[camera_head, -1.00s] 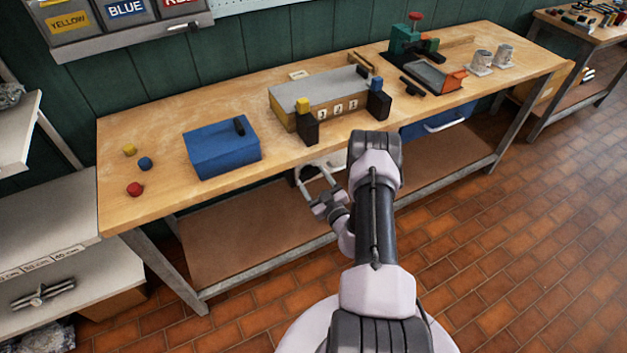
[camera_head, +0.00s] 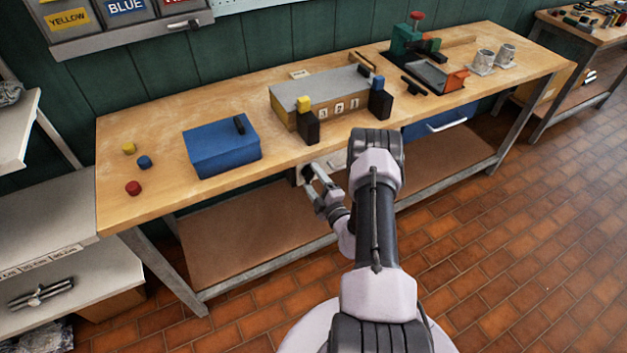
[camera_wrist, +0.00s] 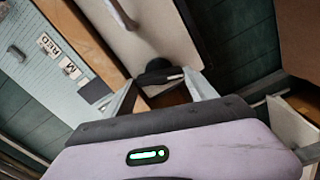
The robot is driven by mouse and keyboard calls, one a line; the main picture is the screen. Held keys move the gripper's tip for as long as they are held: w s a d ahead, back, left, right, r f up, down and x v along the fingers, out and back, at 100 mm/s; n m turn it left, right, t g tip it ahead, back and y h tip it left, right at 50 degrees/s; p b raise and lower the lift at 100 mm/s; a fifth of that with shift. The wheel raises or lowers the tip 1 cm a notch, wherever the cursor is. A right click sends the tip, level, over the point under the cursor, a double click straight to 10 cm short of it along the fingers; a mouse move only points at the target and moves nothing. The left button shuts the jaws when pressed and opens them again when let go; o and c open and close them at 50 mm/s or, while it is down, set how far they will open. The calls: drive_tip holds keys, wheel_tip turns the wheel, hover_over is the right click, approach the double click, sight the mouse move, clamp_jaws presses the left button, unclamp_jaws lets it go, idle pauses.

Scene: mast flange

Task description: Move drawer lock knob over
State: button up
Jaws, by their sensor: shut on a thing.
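The drawer lock knob (camera_wrist: 157,70) is a dark, rounded piece with a flat bar on the pale drawer front (camera_wrist: 158,28) in the wrist view. My gripper (camera_wrist: 170,86) is shut on the knob, with one pale finger on each side. In the head view my gripper (camera_head: 313,174) is at the bench's front edge, below the black posts. There the knob is small, dark and largely hidden by the fingers. The pale drawer front (camera_head: 337,159) shows only partly behind my arm. A drawer handle (camera_wrist: 119,12) shows near the top of the wrist view.
The workbench top (camera_head: 150,195) overhangs close above my gripper. On it stand a blue box (camera_head: 222,152), a grey-topped block fixture (camera_head: 322,90) and a green vise (camera_head: 407,45). A blue drawer (camera_head: 440,122) is to the right. The lower shelf (camera_head: 240,240) is clear.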

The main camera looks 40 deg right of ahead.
drive_tip(key=shift+n, duration=1.7)
drive_tip(key=o, duration=1.4)
drive_tip(key=shift+c, duration=0.2)
drive_tip(key=p+v, duration=0.4)
drive_tip(key=v, duration=1.3)
drive_tip(key=shift+s, duration=0.2)
drive_tip(key=shift+n, duration=0.3)
